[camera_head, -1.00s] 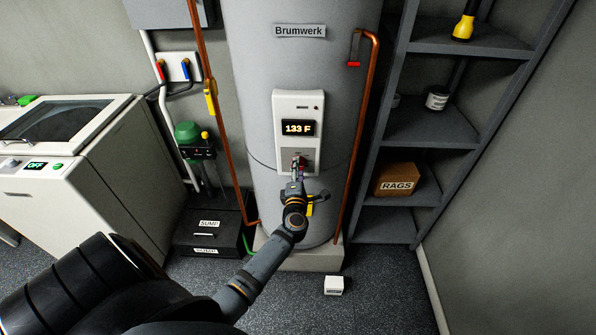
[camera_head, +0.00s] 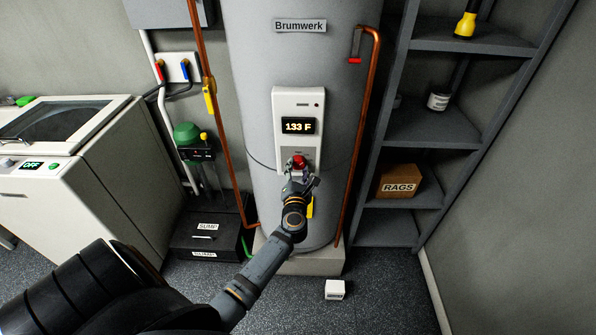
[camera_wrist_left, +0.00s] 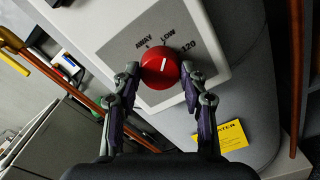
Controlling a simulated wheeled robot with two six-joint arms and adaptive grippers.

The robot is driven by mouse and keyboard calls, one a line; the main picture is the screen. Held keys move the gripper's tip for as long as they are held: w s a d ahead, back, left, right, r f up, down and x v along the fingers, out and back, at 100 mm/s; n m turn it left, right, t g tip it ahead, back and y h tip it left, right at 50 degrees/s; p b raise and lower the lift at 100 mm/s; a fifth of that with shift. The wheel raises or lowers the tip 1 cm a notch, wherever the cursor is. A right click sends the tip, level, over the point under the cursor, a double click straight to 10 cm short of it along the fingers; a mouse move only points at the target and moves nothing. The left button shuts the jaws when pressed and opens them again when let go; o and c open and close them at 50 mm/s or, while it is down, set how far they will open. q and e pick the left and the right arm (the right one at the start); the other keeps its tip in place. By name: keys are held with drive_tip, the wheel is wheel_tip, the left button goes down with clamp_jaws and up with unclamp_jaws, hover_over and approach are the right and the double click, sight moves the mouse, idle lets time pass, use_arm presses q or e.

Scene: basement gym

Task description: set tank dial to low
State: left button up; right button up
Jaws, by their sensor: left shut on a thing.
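The tank (camera_head: 262,75) is a tall grey cylinder marked Brumwerk. Its white control panel (camera_head: 284,105) has a display (camera_head: 298,126) reading 133 F. Below the display is a red dial (camera_head: 299,161), seen close in the left wrist view (camera_wrist_left: 160,68). Labels AWAY, LOW and 120 run around its upper side; other labels are hidden. The dial's short white mark points up and right, but I cannot tell exactly which label it meets. My left gripper (camera_head: 300,182) is shut on the dial, one finger on each side in the wrist view (camera_wrist_left: 161,78). My right gripper is not in view.
Copper pipes (camera_head: 361,130) flank the tank. A grey shelf (camera_head: 430,128) with a RAGS box (camera_head: 398,181) stands at right. A white washer (camera_head: 85,190) and black sump box (camera_head: 205,245) are at left. A small white box (camera_head: 335,289) lies on the floor.

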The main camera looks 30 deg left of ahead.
use_arm(q)
drive_tip(key=shift+f+n, duration=0.15)
drive_tip(key=shift+n, duration=0.25)
drive_tip(key=o, duration=1.1)
drive_tip(key=shift+o, duration=0.2)
drive_tip(key=v, duration=1.2)
